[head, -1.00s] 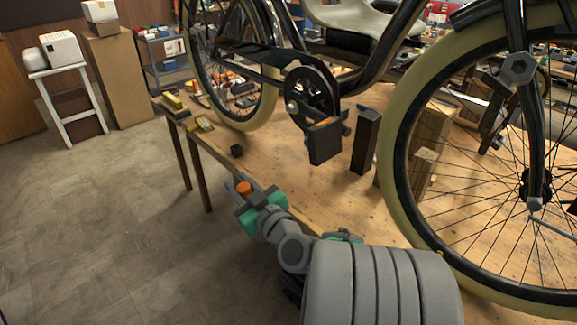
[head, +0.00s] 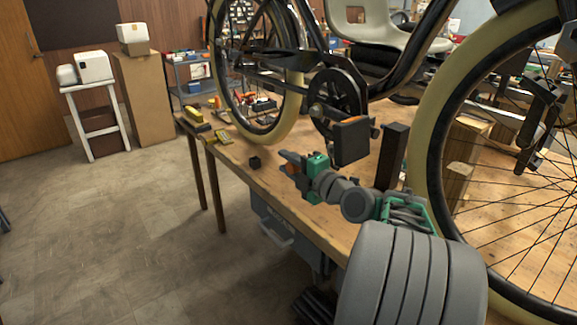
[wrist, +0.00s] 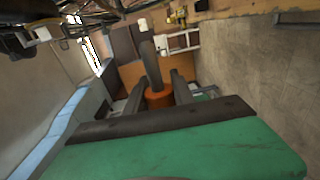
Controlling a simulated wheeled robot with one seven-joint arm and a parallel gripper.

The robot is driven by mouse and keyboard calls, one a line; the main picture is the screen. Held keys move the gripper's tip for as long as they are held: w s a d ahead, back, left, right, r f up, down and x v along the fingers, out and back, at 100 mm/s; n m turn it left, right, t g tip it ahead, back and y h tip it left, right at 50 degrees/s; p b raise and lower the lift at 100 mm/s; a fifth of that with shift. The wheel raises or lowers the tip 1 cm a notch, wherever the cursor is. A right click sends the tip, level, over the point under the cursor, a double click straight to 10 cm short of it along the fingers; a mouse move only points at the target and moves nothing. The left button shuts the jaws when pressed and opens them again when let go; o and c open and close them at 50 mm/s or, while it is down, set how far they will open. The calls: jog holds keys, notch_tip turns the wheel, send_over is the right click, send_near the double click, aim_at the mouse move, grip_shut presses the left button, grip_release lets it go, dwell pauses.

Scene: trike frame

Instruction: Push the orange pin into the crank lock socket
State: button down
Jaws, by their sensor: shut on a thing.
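The orange pin (head: 290,169) is held by my gripper (head: 287,163), which is shut on it above the table's near edge. In the wrist view the pin's orange collar (wrist: 159,98) sits between the two dark fingers, with a grey shaft (wrist: 150,62) pointing away from the gripper. The trike's crank (head: 318,110) with its dark chainring is up and to the right of the gripper, apart from the pin. A dark pedal (head: 351,145) with an orange reflector hangs beside it. I cannot make out the lock socket.
The wooden table (head: 335,222) carries the trike. A small black cube (head: 255,162) lies left of the gripper. A dark upright post (head: 391,157) and the front wheel (head: 432,130) stand to the right. Yellow items (head: 194,115) lie at the left table end.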

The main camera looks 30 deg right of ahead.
jog(key=shift+f+b, duration=0.3)
jog(key=shift+b, duration=0.2)
jog(key=shift+w+d+r+b, duration=0.1)
jog(key=shift+d+b, duration=0.35)
jog(key=shift+d, duration=0.5)
jog(key=shift+w+d+r+b, duration=0.15)
jog(key=shift+d+b, duration=0.3)
jog(key=shift+d, duration=0.5)
jog(key=shift+w+d+r+b, duration=0.1)
jog(key=shift+d+b, duration=0.35)
jog(key=shift+d, duration=0.5)
jog(key=shift+f+b, duration=0.1)
jog(key=shift+b, duration=2.25)
jog(key=shift+w+d, duration=0.2)
jog(key=shift+d, duration=0.95)
jog(key=shift+w+d, duration=0.15)
jog(key=shift+d, duration=0.95)
jog(key=c, duration=1)
grip_release()
